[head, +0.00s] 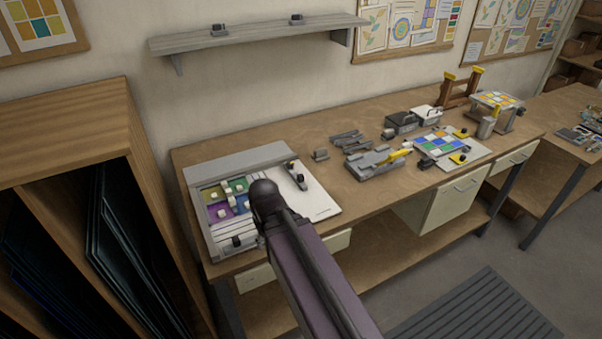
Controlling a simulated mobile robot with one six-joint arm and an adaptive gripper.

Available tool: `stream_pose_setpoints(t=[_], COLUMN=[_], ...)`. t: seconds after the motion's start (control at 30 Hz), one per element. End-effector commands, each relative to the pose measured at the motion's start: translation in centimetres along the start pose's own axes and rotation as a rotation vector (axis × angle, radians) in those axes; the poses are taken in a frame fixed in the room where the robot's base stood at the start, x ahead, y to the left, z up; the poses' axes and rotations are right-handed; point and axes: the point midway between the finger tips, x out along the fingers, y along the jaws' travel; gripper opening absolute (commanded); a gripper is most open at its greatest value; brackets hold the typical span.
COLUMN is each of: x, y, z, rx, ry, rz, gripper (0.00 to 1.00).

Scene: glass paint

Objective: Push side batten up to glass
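A pale board (318,204) lies at the left end of the workbench. A small panel of coloured glass (214,193), with purple, green and yellow panes and pale knobs, lies on its left part. A short grey batten with a dark knob (297,176) lies on the board to the right of the glass, with a gap between them. It looks like the side batten. My arm reaches in from the bottom, and its dark rounded joint covers the lower right of the glass area. My gripper cannot be made out; it seems hidden behind that joint.
A wide grey rail (238,160) borders the board's back edge. A dark-knobbed piece (237,241) sits at its front. Grey tools (374,163) and a second coloured panel (437,143) stand to the right. A wooden rack (75,165) stands close on the left.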

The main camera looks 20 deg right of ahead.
Motion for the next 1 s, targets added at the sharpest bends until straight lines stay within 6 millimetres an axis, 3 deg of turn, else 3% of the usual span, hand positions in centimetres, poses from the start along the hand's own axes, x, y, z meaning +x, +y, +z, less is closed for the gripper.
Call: stream_pose_setpoints(t=[0.3, 0.37, 0.57, 0.77, 1.0], x=[0.0, 0.0, -0.4, -1.8, -4.7], y=[0.0, 0.0, 0.6, 2.7, 9.3], z=[0.0, 0.0, -1.1, -4.9, -12.1], rx=[0.0, 0.0, -0.001, -0.011, -0.021], ry=[0.0, 0.0, 0.014, 0.067, 0.189], rz=[0.0, 0.0, -0.005, -0.024, -0.042], gripper=[0.57, 0.66, 0.66, 0.66, 0.66])
